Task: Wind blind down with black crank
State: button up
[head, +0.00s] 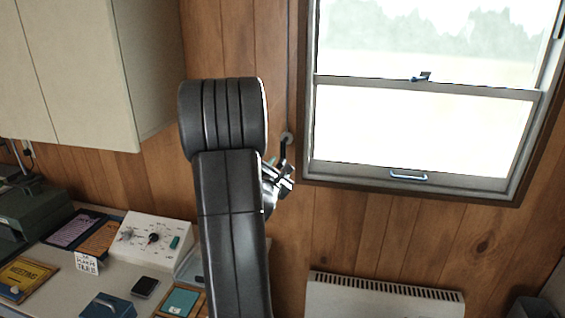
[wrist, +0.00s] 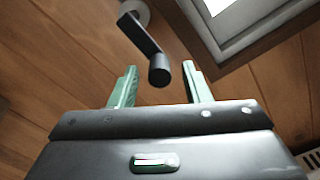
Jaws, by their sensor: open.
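The black crank (wrist: 147,40) is mounted on the wood-panelled wall, just left of the window frame. In the wrist view its arm slants down from a round pale hub (wrist: 135,10) to a knob end. The knob (wrist: 159,74) sits between and just beyond the tips of my gripper's green fingers (wrist: 158,88), which are open, with a gap on each side. In the head view the crank (head: 283,152) hangs below its hub, and my gripper (head: 284,178) is close beside it, partly hidden by my arm. No lowered blind shows over the window (head: 425,125).
A heater (head: 385,298) stands below the window. A desk at lower left holds a white control box (head: 155,240), a small sign (head: 86,263) and several other items. A cream cabinet (head: 85,70) hangs at upper left.

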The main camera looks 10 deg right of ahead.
aim_at(282, 161)
jog(key=shift+x, duration=2.35)
jog(key=c, duration=0.8)
